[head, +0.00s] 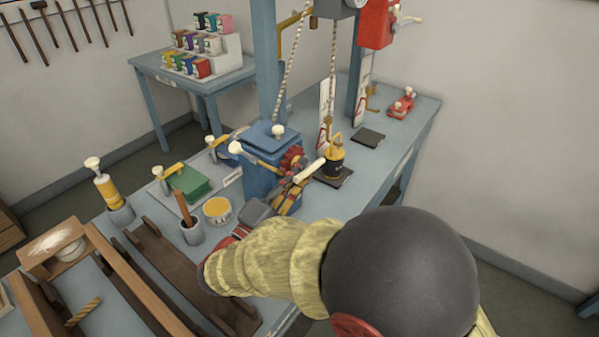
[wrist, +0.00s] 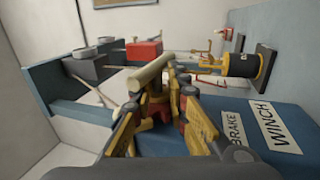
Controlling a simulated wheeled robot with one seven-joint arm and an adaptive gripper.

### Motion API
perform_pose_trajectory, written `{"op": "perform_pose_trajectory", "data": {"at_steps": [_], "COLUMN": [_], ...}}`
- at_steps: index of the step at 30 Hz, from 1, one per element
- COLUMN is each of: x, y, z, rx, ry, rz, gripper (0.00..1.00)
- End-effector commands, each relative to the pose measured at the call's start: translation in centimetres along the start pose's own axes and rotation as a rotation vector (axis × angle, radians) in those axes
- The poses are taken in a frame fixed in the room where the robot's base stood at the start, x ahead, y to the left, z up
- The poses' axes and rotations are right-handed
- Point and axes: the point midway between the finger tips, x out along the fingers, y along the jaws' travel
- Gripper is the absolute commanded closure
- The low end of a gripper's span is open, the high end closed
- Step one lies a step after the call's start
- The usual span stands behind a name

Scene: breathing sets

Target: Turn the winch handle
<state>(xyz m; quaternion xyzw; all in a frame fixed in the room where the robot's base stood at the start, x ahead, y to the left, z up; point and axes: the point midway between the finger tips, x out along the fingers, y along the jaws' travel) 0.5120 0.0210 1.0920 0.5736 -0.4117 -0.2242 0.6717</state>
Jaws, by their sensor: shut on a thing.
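The winch is a blue box (head: 262,165) with a red toothed wheel (head: 292,158) on its side, standing on the blue bench. Its cream winch handle (head: 309,171) points out toward my gripper (head: 292,192). In the wrist view the cream handle (wrist: 150,72) lies between the yellow fingers of my gripper (wrist: 160,92), which are shut on it. Part of the grip is hidden behind the fingers. A black weight with a yellow top (head: 334,160) hangs or rests on the rope beside the winch; it also shows in the wrist view (wrist: 242,65).
Another cream-knobbed lever (head: 250,157) sticks out left of the winch. A yellow tin (head: 217,209), a green block (head: 190,184) and a grey cup (head: 191,231) stand nearby. A red device (head: 402,104) sits at the far end. WINCH (wrist: 275,125) and BRAKE (wrist: 236,130) labels lie near my gripper.

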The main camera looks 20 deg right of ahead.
Motion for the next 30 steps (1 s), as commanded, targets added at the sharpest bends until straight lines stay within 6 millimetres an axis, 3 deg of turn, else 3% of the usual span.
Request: {"op": "perform_pose_trajectory", "data": {"at_steps": [1,8,9,30], "x": [0.22,0.21,0.20,0.03], "y": [1.01,1.05,1.06,0.31], "z": [-0.16,-0.16,-0.17,-0.08], "rx": [0.016,0.017,0.017,0.004], "ry": [-0.003,-0.003,-0.003,0.001], "rz": [0.013,0.014,0.014,0.006], "gripper": [1.00,1.00,0.84,0.44]}}
